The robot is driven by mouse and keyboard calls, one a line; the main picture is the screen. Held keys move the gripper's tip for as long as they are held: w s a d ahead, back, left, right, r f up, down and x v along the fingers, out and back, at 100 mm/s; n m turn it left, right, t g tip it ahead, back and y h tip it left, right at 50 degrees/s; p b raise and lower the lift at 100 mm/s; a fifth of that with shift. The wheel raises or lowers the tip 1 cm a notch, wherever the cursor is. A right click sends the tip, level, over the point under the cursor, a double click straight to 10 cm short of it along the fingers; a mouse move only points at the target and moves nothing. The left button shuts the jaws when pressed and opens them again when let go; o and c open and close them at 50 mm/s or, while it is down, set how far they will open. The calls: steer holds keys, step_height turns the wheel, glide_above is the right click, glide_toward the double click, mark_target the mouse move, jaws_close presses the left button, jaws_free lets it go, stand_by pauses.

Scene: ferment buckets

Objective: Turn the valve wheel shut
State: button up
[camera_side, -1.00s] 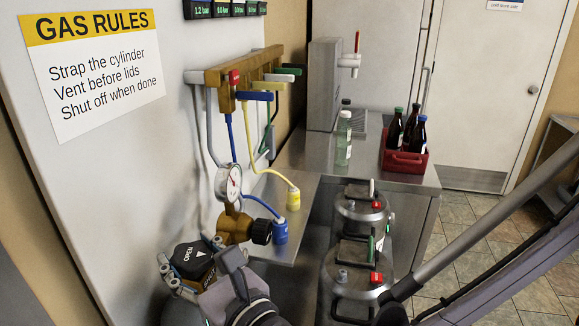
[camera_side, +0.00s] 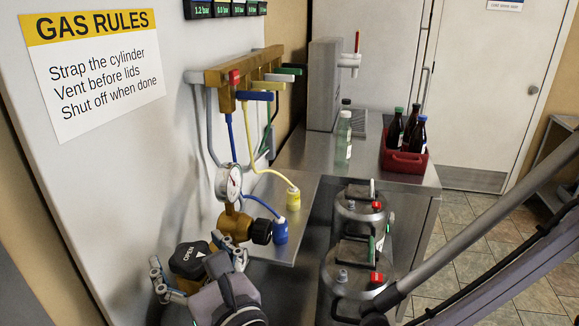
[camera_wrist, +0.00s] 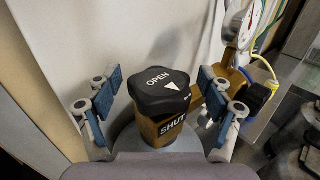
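The valve wheel (camera_side: 188,261) is a black lobed knob marked OPEN with a white arrow, at the lower left in the side view. In the wrist view the wheel (camera_wrist: 160,92) sits in the middle, on a brass valve body (camera_wrist: 165,130) lettered SHUT. The arrow points towards the lower right there. My gripper (camera_wrist: 160,80) is open, with one blue-padded finger on each side of the wheel. Gaps show between both pads and the wheel. In the side view my gripper (camera_side: 187,252) spans the wheel, and my wrist covers what is below.
A pressure gauge (camera_side: 229,182) and brass regulator (camera_side: 234,224) stand just right of the wheel. Blue and yellow hoses hang from the brass manifold (camera_side: 241,71). Metal kegs (camera_side: 359,269) stand further right. The white wall panel (camera_side: 120,190) is close behind.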

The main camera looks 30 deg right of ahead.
mark_target(193, 254)
step_height(193, 254, up, 10)
stand_by(0.8)
steer(key=shift+s+d+f, duration=0.15)
steer(key=shift+f, duration=0.2)
steer(key=s+d+f+n+g+y, duration=0.2)
steer(key=s+d+f+n+y, duration=0.3)
steer(key=s+f+y, duration=0.3)
steer(key=shift+h, duration=0.5)
steer(key=x, duration=0.3)
steer(key=f+x, duration=0.1)
steer(key=x, duration=0.5)
steer(key=shift+w+a+f, duration=0.2)
steer(key=shift+a+f, duration=0.1)
steer(key=shift+a, duration=0.05)
steer(key=shift+c, duration=0.3)
steer(key=c, duration=1.1)
